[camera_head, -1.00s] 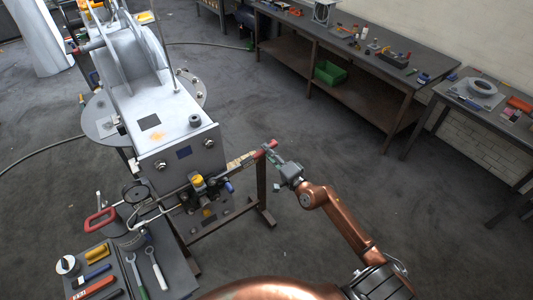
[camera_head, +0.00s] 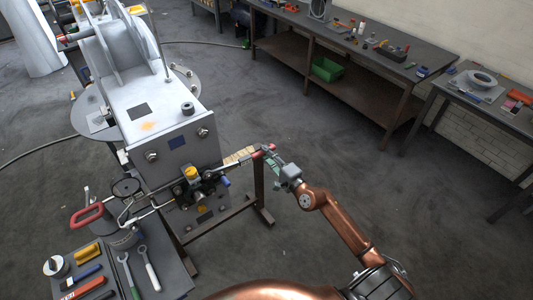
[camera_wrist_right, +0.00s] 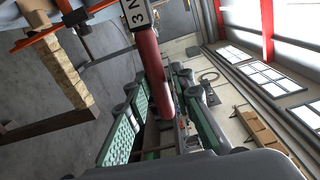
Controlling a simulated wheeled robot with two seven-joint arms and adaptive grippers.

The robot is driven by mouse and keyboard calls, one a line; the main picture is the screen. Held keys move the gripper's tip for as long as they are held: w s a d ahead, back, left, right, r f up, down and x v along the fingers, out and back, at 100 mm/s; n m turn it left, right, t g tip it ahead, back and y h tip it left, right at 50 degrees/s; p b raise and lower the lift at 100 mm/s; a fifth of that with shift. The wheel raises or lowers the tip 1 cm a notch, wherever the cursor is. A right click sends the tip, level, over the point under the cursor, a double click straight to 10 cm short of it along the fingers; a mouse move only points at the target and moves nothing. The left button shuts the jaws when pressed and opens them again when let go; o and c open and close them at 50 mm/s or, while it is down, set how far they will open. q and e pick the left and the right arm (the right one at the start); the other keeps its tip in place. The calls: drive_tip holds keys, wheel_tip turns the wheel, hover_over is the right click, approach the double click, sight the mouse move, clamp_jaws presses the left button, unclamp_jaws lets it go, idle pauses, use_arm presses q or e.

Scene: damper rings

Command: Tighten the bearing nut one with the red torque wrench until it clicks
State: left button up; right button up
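The red torque wrench reaches from the grey machine (camera_head: 170,135) to my right gripper. Its red handle (camera_head: 257,154) shows beside the floor stand. In the right wrist view the red handle (camera_wrist_right: 149,60), with a black-on-white label at its upper end, lies between the green finger pads. The wrench's head meets a dark fitting near a yellow-capped part (camera_head: 191,173) on the machine's front. I cannot make out bearing nut one there. My left gripper is not in view.
A dark tray (camera_head: 178,277) with wrenches and hand tools stands at the lower left. A red-handled tool (camera_head: 87,216) lies above it. A long workbench (camera_head: 350,45) and a side table (camera_head: 495,115) stand at the back right. The floor between is clear.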

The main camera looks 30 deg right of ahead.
drive_tip(key=shift+d+r+p, duration=0.2)
drive_tip(key=shift+r+p, duration=0.15)
drive_tip(key=shift+p, duration=0.35)
idle(0.4)
drive_tip(key=shift+f, duration=0.15)
drive_tip(key=shift+f, duration=0.1)
drive_tip(key=shift+c, duration=0.3)
clamp_jaws()
